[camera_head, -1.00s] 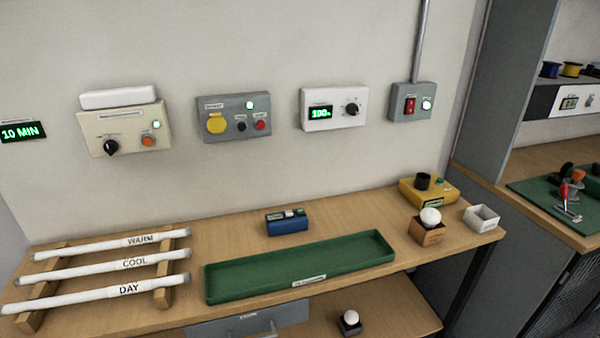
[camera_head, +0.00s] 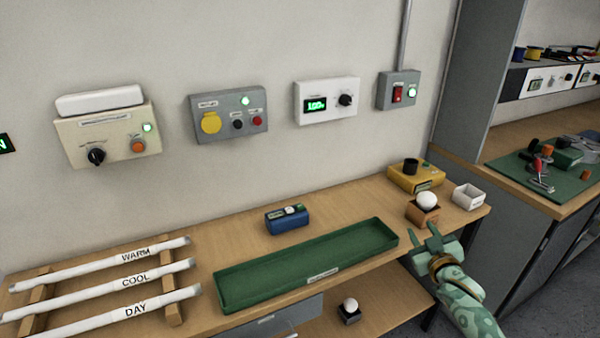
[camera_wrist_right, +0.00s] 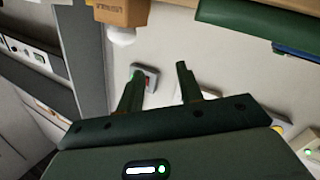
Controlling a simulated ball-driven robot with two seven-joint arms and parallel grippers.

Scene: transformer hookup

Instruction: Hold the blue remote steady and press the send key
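The blue remote (camera_head: 288,220) sits on the wooden bench, behind the green tray. Small keys show on its top, one of them whitish and one greenish; their labels are too small to read. My right gripper (camera_head: 425,241) is at the bench's front right, near the tray's right end and well to the right of the remote. Its two fingers stand apart with nothing between them, also in the right wrist view (camera_wrist_right: 158,82). A blue edge in the right wrist view (camera_wrist_right: 296,52) may be the remote. My left gripper is not in view.
The long green tray (camera_head: 230,290) lies in front of the remote. A wooden box with a white ball (camera_head: 427,200), a white box (camera_head: 468,197) and a yellow device (camera_head: 425,184) stand at the right. White tubes (camera_head: 100,282) lie on a rack at left. Bench around the remote is clear.

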